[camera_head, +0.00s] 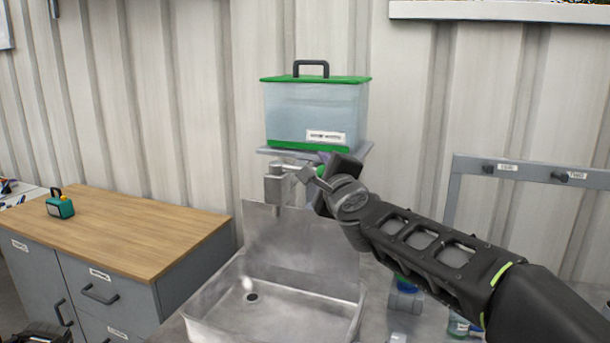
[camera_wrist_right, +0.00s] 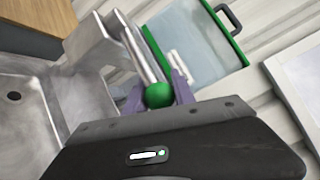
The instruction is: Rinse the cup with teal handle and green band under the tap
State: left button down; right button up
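My right gripper (camera_head: 322,184) is at the tap (camera_head: 280,185), above the back of the sink (camera_head: 300,308). In the right wrist view its two fingers (camera_wrist_right: 158,94) sit against both sides of the green knob (camera_wrist_right: 158,95) at the end of the tap lever (camera_wrist_right: 135,48). No water shows under the spout. A vessel with a blue and green part (camera_head: 405,292) stands right of the sink, partly behind my right arm. Another with green and blue parts (camera_head: 458,326) is mostly hidden; I cannot tell which is the named cup. A dark part of my left arm shows at the bottom left corner.
A clear water tank (camera_head: 300,110) with green lid stands on a shelf behind the tap. A wooden-topped cabinet (camera_head: 120,235) at left holds a small teal device (camera_head: 60,206). A grey rack with hooks (camera_head: 530,172) stands at right. The basin is empty.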

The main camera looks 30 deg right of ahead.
grip_shut()
dwell(0.9)
